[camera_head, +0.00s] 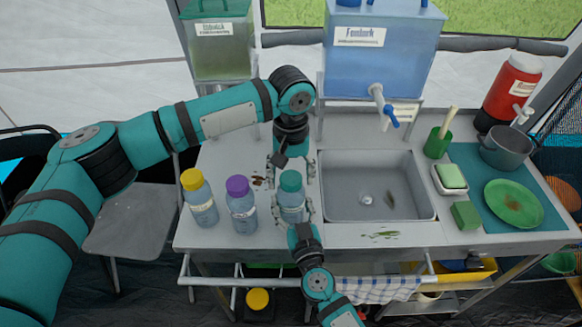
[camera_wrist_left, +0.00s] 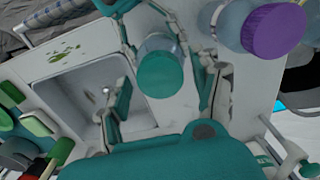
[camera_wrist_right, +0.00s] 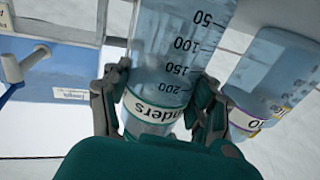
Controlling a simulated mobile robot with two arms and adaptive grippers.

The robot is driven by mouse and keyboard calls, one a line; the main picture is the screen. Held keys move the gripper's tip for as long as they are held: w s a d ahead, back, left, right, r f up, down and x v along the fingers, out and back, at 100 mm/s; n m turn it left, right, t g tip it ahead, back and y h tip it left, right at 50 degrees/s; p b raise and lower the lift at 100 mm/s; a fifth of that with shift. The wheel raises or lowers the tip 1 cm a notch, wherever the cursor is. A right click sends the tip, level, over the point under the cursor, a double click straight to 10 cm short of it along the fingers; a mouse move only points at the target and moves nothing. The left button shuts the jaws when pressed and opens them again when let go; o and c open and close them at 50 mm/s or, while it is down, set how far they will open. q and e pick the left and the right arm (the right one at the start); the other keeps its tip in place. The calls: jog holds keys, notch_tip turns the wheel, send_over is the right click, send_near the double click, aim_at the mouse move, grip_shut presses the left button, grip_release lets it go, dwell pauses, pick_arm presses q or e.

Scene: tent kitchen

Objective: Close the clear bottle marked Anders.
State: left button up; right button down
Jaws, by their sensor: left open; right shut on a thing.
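The clear bottle marked Anders (camera_head: 291,204) stands upright at the counter's left part, beside the sink. Its label reads "nders" in the right wrist view (camera_wrist_right: 155,112). A teal cap (camera_head: 290,181) sits on its top; whether it is tight I cannot tell. My right gripper (camera_head: 298,211) is shut around the bottle's body from the front. My left gripper (camera_head: 292,164) is open and points down above the cap. In the left wrist view its fingers stand apart on both sides of the cap (camera_wrist_left: 160,75), with visible gaps.
A purple-capped bottle (camera_head: 241,206) stands close to the left, and a yellow-capped bottle (camera_head: 199,198) further left. The sink (camera_head: 350,190) is on the right. A blue water container (camera_head: 380,60) with a tap stands behind. A green plate (camera_head: 513,204) and pot (camera_head: 505,148) are far right.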

pick_arm(q)
jog(key=c, duration=1.2)
jog(key=m, duration=0.5)
jog(key=shift+c, duration=0.2)
jog(key=m, duration=0.6)
jog(key=shift+m, duration=0.4)
jog(key=m, duration=0.9)
jog(key=shift+m, duration=0.3)
jog(key=o, duration=1.4)
jog(key=shift+c, duration=0.2)
notch_tip(320, 180, up, 12)
